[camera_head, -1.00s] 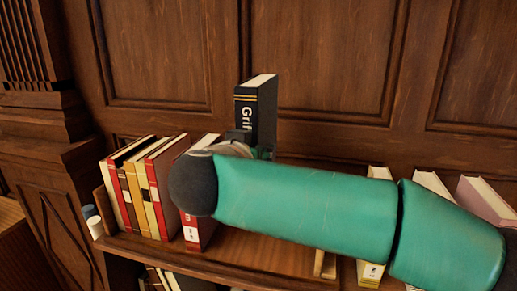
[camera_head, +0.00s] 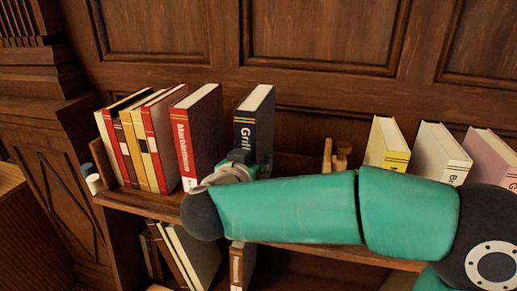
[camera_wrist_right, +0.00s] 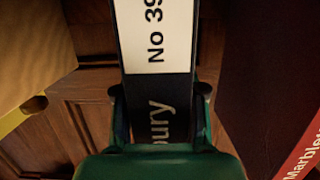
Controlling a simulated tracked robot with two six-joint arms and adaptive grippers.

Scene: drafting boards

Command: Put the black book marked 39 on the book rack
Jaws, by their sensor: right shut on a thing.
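The black book (camera_head: 257,119) stands upright in the head view, with "Grif" readable on its spine. My right gripper (camera_wrist_right: 160,102) is shut on it; the wrist view shows a finger on each side of the spine. In that view the book (camera_wrist_right: 157,35) carries a white "No 39" label. The book rack (camera_head: 172,204) is a wooden shelf with books. The black book is upright between the red book and the wooden bookend, with gaps on both sides. My arm hides its lower end, so I cannot tell whether it touches the shelf. My left gripper is out of view.
A red book (camera_head: 196,135) and several thinner books (camera_head: 140,140) stand left of the black book. A wooden bookend (camera_head: 335,158), a yellow book (camera_head: 387,145), a white book (camera_head: 438,153) and a pink book (camera_head: 489,157) stand to the right. More books (camera_head: 190,255) are on the lower shelf.

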